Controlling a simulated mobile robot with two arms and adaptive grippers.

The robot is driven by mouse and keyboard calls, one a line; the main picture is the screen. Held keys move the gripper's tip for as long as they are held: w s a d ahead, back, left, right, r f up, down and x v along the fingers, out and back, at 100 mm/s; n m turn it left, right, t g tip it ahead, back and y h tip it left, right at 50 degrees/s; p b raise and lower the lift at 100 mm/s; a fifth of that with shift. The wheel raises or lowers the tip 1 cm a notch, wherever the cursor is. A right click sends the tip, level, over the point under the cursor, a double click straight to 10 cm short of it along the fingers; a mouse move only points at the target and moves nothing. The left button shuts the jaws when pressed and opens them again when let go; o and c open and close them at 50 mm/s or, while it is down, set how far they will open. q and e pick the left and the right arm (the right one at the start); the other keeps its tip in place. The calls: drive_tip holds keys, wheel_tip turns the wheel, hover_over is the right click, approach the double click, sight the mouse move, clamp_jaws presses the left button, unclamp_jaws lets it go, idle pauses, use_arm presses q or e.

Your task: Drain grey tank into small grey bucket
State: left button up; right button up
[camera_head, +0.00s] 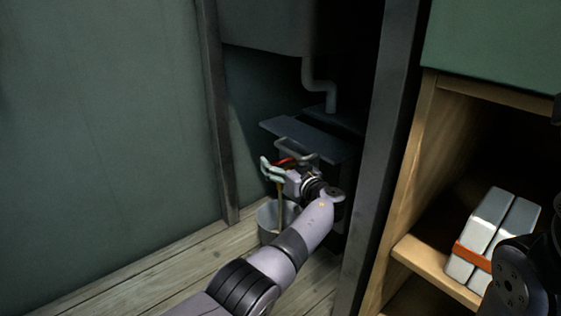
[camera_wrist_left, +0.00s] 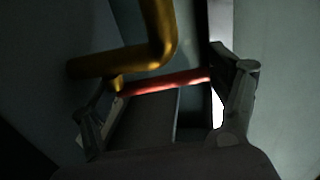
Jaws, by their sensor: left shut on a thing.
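The grey tank (camera_head: 300,137) is a dark box with a flat top in the recess, mostly hidden by my left arm. A red handle (camera_head: 286,160) is at its front; in the left wrist view the red bar (camera_wrist_left: 165,83) lies between the fingers beside a bent brass pipe (camera_wrist_left: 155,45). My left gripper (camera_head: 284,163) is shut on the red handle. The small grey bucket (camera_head: 267,222) stands on the floor below the gripper, partly behind my arm. A thin tan vertical streak (camera_head: 279,205) reaches down into it; whether it is liquid is unclear.
A grey pipe (camera_head: 318,86) comes down above the tank. A dark post (camera_head: 386,150) closes the recess on the right. A wooden shelf (camera_head: 420,262) holds grey blocks with an orange band (camera_head: 490,235). Dark parts of my right arm show at lower right. Floor left of the bucket is clear.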

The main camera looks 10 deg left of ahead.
use_arm(q)
drive_tip(key=shift+a+f, duration=0.1)
drive_tip(key=shift+a, duration=0.2)
drive_tip(key=o, duration=1.6)
drive_tip(key=shift+o, duration=0.3)
drive_tip(key=shift+d, duration=0.15)
